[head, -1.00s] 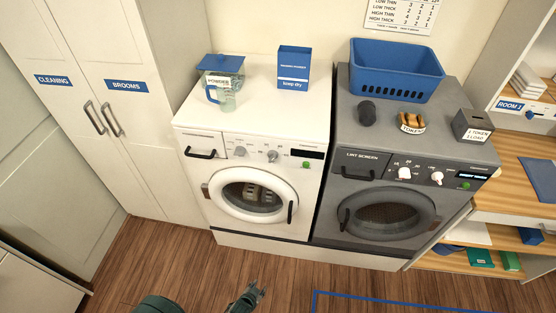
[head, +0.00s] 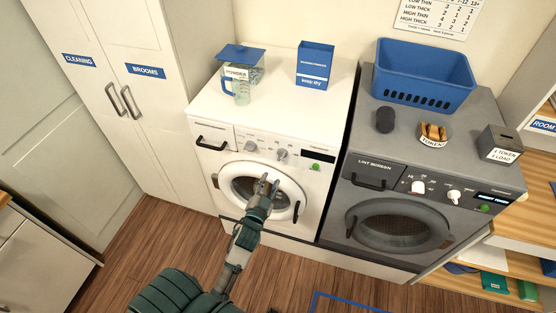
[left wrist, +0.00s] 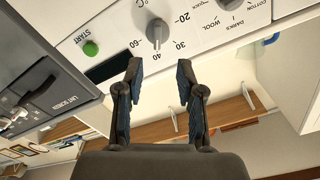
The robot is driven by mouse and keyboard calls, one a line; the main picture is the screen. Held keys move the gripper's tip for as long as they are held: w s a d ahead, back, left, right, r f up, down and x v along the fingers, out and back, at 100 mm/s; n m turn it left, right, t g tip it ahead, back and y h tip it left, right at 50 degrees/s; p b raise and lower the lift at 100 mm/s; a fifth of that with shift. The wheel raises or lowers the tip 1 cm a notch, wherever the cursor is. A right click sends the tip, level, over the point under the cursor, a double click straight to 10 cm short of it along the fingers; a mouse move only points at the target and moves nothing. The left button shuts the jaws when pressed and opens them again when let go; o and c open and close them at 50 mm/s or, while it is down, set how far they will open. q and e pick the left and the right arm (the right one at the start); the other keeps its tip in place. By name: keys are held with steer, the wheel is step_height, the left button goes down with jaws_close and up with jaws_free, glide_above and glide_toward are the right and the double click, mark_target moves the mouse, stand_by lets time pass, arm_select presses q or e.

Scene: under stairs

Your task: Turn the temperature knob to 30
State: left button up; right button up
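The white washing machine (head: 225,105) has two grey knobs on its front panel. The temperature knob (head: 282,155) is the right one, beside the display. In the left wrist view the temperature knob (left wrist: 157,30) appears upside down, with marks 20, 30, 40 and 60 around it. Its pointer seems to face 40. My left gripper (head: 268,181) is in front of the washer door, below the knob in the head view. In the left wrist view its fingers (left wrist: 160,72) are spread and empty, apart from the knob. My right gripper is out of view.
A green start button (head: 316,167) is right of the temperature knob; the program knob (head: 251,146) is left. A grey dryer (head: 362,145) with its own knobs stands close on the right. A powder jar (head: 240,72) and blue box (head: 315,65) stand on the washer.

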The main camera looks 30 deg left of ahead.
mark_target(280, 159)
arm_select(q)
steer(key=x, duration=0.6)
steer(key=d+x, duration=0.1)
steer(key=x, duration=0.2)
steer(key=shift+w+a+r+p, duration=0.1)
steer(key=shift+w+p, duration=0.25)
steer(key=shift+w, duration=0.05)
steer(key=shift+w+a, duration=0.3)
steer(key=shift+a, duration=0.2)
steer(key=shift+c, duration=1)
steer(key=shift+d, duration=0.25)
steer(key=c, duration=0.4)
steer(key=shift+d, duration=0.1)
jaws_close()
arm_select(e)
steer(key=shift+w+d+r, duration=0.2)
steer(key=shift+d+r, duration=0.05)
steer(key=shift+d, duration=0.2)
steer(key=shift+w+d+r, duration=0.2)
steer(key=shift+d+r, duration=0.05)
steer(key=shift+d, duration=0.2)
